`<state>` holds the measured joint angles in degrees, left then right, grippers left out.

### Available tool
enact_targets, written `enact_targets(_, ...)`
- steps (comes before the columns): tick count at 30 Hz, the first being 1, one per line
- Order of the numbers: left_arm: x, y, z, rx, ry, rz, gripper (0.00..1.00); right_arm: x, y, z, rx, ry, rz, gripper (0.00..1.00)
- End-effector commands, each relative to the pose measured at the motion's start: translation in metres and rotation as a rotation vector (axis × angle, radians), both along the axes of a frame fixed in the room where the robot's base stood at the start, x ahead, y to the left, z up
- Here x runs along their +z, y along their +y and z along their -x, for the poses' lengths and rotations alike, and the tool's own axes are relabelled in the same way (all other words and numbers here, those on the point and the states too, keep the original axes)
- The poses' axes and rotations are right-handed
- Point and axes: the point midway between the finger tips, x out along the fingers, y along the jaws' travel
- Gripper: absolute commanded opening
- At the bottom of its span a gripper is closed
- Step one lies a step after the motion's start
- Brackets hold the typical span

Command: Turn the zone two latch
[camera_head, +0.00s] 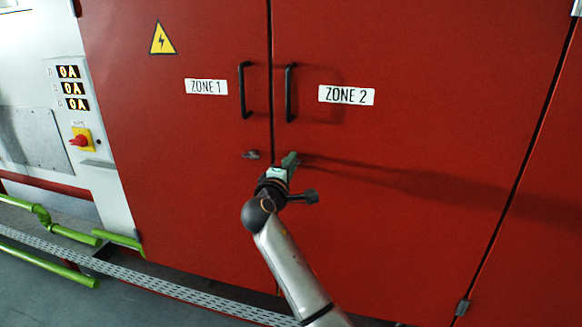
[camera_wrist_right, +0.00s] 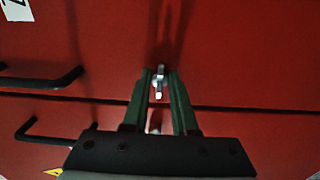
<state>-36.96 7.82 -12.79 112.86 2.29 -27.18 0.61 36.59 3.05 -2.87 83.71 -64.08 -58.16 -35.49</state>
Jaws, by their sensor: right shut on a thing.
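The red zone two door (camera_head: 420,140) carries a ZONE 2 label (camera_head: 346,95) and a black handle (camera_head: 290,93). My right gripper (camera_head: 291,160) reaches up to the door below that handle and hides the zone two latch in the head view. In the right wrist view the small metal zone two latch (camera_wrist_right: 159,82) shows between the fingertips of my right gripper (camera_wrist_right: 160,80), which is shut on it. The zone one latch (camera_head: 251,154) is on the door to the left; a small metal part is partly hidden between the finger bases in the wrist view. My left gripper is out of view.
The zone one door (camera_head: 180,130) has its own black handle (camera_head: 244,90). A panel with a red and yellow switch (camera_head: 80,140) stands at the left. Green pipes (camera_head: 50,222) and a perforated metal tray (camera_head: 150,277) run along the floor.

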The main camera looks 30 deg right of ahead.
Motion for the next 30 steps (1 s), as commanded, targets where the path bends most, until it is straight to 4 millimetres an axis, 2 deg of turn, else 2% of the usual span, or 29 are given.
enact_targets(11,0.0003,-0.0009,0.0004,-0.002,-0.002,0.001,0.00,0.0002,-0.0001,0.0001,0.000,-0.004,-0.005,0.00)
enact_targets(12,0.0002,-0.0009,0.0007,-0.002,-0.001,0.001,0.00,0.0002,-0.0001,0.0000,0.000,-0.003,-0.004,0.30)
enact_targets(19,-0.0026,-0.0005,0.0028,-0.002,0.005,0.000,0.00,0.0002,0.0000,0.0000,0.000,-0.003,-0.003,0.56)
enact_targets(30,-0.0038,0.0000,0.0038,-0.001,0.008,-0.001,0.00,0.0002,-0.0007,-0.0001,0.000,-0.002,-0.002,0.56)
